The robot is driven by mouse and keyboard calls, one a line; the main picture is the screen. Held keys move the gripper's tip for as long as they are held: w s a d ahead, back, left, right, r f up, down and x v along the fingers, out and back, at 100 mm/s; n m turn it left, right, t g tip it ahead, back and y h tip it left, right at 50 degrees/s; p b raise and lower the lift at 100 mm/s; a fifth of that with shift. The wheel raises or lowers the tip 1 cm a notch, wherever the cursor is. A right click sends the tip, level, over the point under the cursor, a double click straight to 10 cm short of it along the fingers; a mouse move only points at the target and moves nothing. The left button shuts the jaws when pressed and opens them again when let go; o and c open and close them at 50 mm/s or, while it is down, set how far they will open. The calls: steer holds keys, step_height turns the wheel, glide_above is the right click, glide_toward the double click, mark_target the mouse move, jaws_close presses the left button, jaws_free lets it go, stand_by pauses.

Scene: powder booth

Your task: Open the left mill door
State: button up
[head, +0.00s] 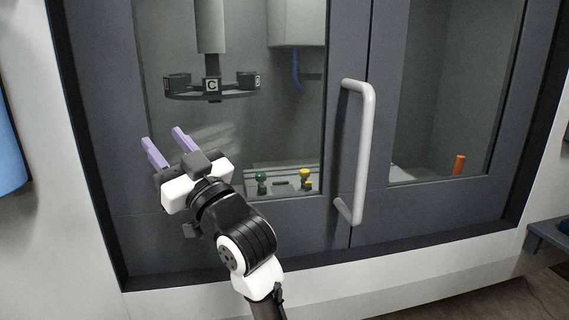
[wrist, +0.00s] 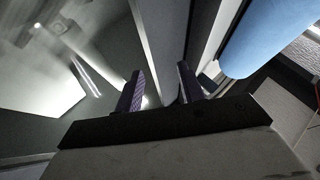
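The left mill door (head: 105,150) has a dark grey frame around a large window and looks shut against the right door. A pale vertical bar handle (head: 364,140) is mounted on the left door's right-hand frame, beside the seam. My gripper (head: 166,144) is in front of the left part of this door's window, well left of the handle. Its two purple fingers are apart with nothing between them. They also show in the wrist view (wrist: 160,74), spread and empty. The handle cannot be made out in the wrist view.
The right door (head: 385,215) has its own window, with an orange piece (head: 459,165) behind it. Behind the left window are a tool carousel (head: 212,87) and green and yellow parts (head: 262,182). A blue object (head: 10,140) stands at far left. A dark ledge (head: 550,236) juts at right.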

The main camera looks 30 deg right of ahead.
steer(key=s+d+f+m+h, duration=0.2)
steer(key=d+h, duration=0.2)
steer(key=d, duration=0.7)
steer(key=m+g+h+b, duration=0.1)
steer(key=m+g+h, duration=0.35)
steer(key=h, duration=0.25)
glide_toward(367, 166)
steer(key=shift+t, duration=0.35)
steer(key=w+p, duration=0.2)
steer(key=w, duration=0.3)
steer(key=w+p, duration=0.2)
steer(key=w, duration=0.4)
steer(key=shift+d+f, duration=0.2)
steer(key=shift+f, duration=0.05)
jaws_close()
